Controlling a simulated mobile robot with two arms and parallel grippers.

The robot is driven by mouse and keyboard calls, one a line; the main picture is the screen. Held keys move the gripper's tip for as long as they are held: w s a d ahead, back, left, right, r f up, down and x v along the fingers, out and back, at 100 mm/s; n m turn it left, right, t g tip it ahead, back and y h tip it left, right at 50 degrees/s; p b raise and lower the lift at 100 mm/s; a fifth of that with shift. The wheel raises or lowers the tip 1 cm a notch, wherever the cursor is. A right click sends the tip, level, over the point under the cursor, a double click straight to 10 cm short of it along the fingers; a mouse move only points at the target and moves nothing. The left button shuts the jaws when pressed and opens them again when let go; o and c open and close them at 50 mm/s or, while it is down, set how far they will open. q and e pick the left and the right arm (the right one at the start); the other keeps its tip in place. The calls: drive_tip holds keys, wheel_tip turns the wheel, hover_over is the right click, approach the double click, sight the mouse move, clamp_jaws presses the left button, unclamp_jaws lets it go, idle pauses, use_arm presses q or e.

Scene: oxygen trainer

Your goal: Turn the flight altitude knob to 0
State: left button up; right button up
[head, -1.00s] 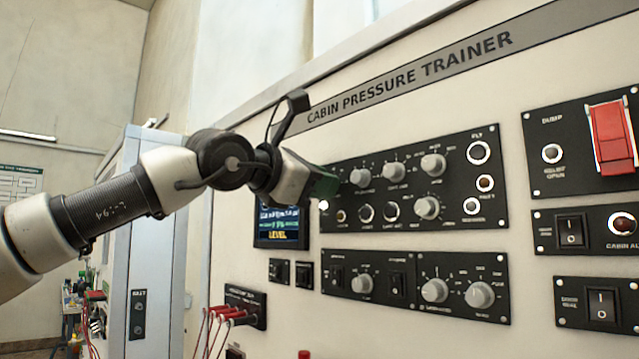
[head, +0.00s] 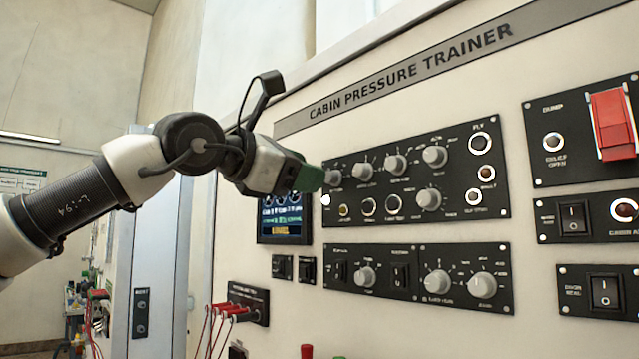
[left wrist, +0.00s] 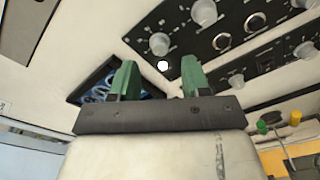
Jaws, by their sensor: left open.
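The upper black panel (head: 420,213) carries a top row of grey knobs. Its leftmost knob (head: 333,177) is partly behind my left gripper (head: 308,178); the small labels are too blurred to tell which knob is flight altitude. In the left wrist view that knob (left wrist: 159,44) lies ahead of my left gripper (left wrist: 157,80), roughly in line with the gap between its green fingers. The fingers are apart, with nothing between them, and the knob appears beyond the tips. My right gripper is not in view.
A display screen (head: 284,218) sits just below my left gripper. A lower knob panel (head: 390,285) is under the upper one. Red plugs with cables (head: 232,310) stick out at lower left. A red dump switch cover (head: 613,122) is at far right.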

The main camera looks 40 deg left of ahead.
use_arm(q)
drive_tip(key=s+b, duration=0.1)
drive_tip(key=s, duration=0.5)
drive_tip(key=shift+s+a+r, duration=0.15)
drive_tip(key=shift+s+a, duration=0.1)
idle(0.3)
